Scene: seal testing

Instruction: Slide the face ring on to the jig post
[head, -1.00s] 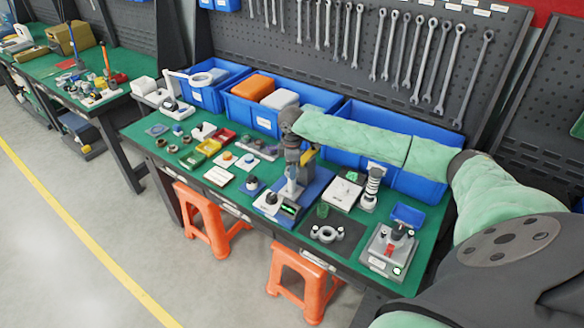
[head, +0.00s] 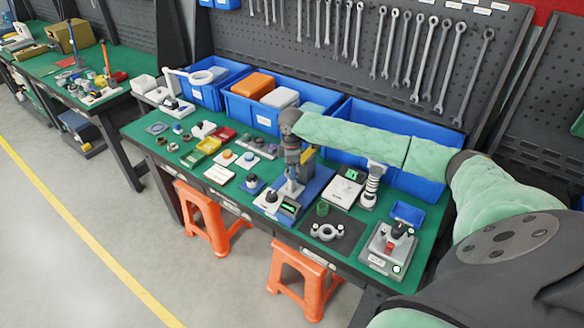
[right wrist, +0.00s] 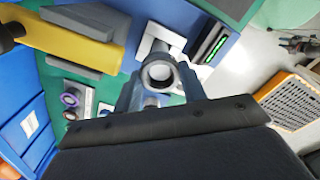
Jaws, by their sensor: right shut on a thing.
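My right gripper (head: 291,188) reaches down over the blue-based station (head: 318,182) in the middle of the bench. In the right wrist view my right gripper (right wrist: 160,88) is shut on the face ring (right wrist: 159,63), a small pale grey ring seen nearly end-on between the fingertips. A white block (right wrist: 163,36) of the station shows just beyond the ring. I cannot make out the jig post; the ring and fingers may hide it. In the head view the ring is too small to tell from the fingers. My left gripper is not in view.
A yellow column with grey parts (right wrist: 85,32) stands close to the gripper. A green-lit display (head: 289,208) is at the station's front. Blue bins (head: 255,112) line the back. Small parts cover the bench to the left; a dark mat with a grey fixture (head: 326,231) lies right.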

